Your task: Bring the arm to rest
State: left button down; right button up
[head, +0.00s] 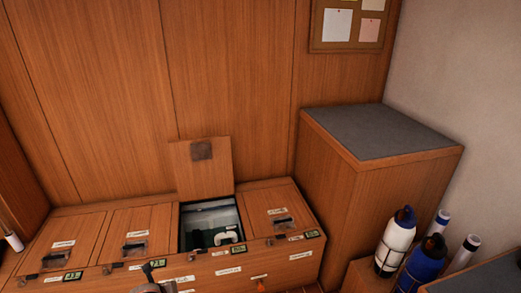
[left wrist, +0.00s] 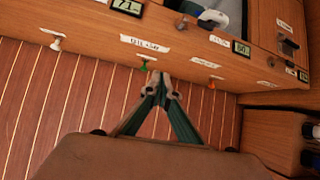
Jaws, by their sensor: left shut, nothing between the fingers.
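My left gripper (left wrist: 160,82) shows in the left wrist view with its fingertips together and nothing between them. It is in front of the wooden locker bench (left wrist: 100,30), close to a green peg (left wrist: 143,63) on the bench front. I cannot tell whether it touches the peg. In the head view, a small dark and grey part at the bottom edge, in front of the bench (head: 228,258), may be the gripper's end. My right gripper is in neither view.
One bench lid (head: 188,170) stands open over a compartment with a white object (head: 227,237) inside. The other lids are shut. An orange peg (left wrist: 211,84) and a white peg (left wrist: 56,43) flank the green one. A tall cabinet (head: 350,200) and bottles (head: 395,243) stand right. The plank floor (left wrist: 60,95) looks clear.

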pick_arm(q)
jog(key=s+d+r+n+h+p, duration=0.15)
jog(key=s+d+n+h, duration=0.25)
jog(key=s+d+n, duration=0.85)
jog(key=s+r+n+t+p, duration=0.1)
jog(key=s+r+n, duration=0.3)
jog(key=s+n, duration=0.4)
jog(key=s+a+r+n+t+p, duration=0.1)
jog(key=s+r+n, duration=0.4)
jog(key=s+n, duration=0.3)
jog(key=shift+a+r+t+y+p, duration=0.2)
jog(key=shift+r+t+y+p, duration=0.1)
jog(key=shift+t+y, duration=0.1)
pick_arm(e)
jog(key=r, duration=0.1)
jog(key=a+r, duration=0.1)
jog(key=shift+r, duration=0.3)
pick_arm(q)
jog(key=shift+s, duration=0.1)
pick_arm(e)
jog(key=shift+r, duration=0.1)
